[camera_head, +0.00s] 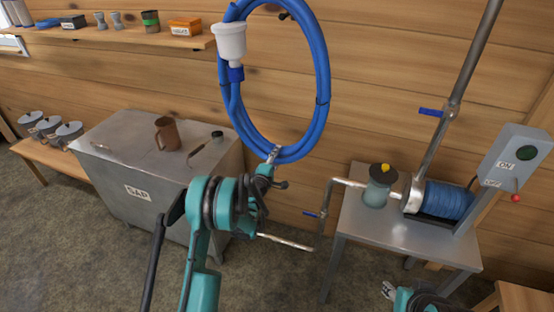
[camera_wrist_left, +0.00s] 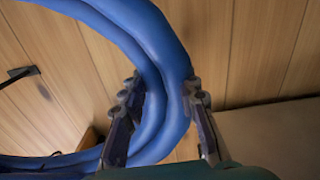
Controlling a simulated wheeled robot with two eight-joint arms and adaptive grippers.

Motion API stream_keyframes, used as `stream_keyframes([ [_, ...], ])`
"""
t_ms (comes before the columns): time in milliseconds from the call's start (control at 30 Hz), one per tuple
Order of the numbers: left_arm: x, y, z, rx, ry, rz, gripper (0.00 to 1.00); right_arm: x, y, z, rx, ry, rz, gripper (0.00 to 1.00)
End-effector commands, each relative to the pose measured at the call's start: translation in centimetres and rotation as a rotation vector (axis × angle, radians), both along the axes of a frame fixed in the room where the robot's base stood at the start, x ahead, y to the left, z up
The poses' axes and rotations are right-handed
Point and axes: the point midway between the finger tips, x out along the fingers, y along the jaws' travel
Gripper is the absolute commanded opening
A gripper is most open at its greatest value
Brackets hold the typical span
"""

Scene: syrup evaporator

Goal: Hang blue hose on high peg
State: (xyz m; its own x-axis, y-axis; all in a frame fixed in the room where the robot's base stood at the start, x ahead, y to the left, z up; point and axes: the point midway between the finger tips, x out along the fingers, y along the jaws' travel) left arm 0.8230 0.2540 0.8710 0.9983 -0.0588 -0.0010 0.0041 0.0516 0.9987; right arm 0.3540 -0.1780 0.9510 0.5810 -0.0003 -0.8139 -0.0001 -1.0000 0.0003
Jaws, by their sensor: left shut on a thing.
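The blue hose (camera_head: 323,85) is a large upright coil with a white funnel-like end piece (camera_head: 230,42) at its upper left. My left gripper (camera_head: 273,156) is shut on the bottom of the coil. In the left wrist view the hose (camera_wrist_left: 166,60) passes between the two fingers (camera_wrist_left: 165,112). A dark peg (camera_head: 285,15) on the plank wall shows through the top of the loop; I cannot tell whether the loop is around it or in front. A dark peg also shows in the left wrist view (camera_wrist_left: 18,76). My right gripper (camera_head: 389,291) barely shows at the bottom edge.
A grey metal cabinet (camera_head: 140,196) marked SAP stands left, with a brown mug (camera_head: 166,134) on top. A wall shelf (camera_head: 120,37) holds jars and boxes. At right, a metal table (camera_head: 372,222) carries a pump (camera_head: 446,200), pipes and a switch box (camera_head: 514,153).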

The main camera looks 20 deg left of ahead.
Motion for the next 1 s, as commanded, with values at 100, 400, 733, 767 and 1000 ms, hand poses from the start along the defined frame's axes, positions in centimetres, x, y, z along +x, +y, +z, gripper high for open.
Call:
stream_keyframes([
  [100, 0.0, 0.0, 2.0, 0.000, 0.000, 0.000, 0.00, 0.0, 0.0, 1.2, 0.000, 0.000, 0.000, 0.40],
  [400, -0.1, 0.0, 6.1, 0.000, 0.000, 0.000, 0.00, 0.0, 0.0, 3.3, 0.000, 0.000, 0.000, 0.40],
  [733, -0.3, 0.0, 10.6, 0.000, 0.000, 0.000, 0.00, 0.0, 0.0, 5.6, 0.000, 0.000, 0.000, 0.40],
  [767, -0.3, 0.0, 11.0, 0.000, 0.000, 0.000, 0.00, 0.0, 0.0, 5.8, 0.000, 0.000, 0.000, 0.40],
  [1000, -0.3, -0.1, 14.2, 0.000, 0.000, 0.000, 0.00, 0.0, 0.0, 7.6, 0.000, 0.000, 0.000, 0.40],
])
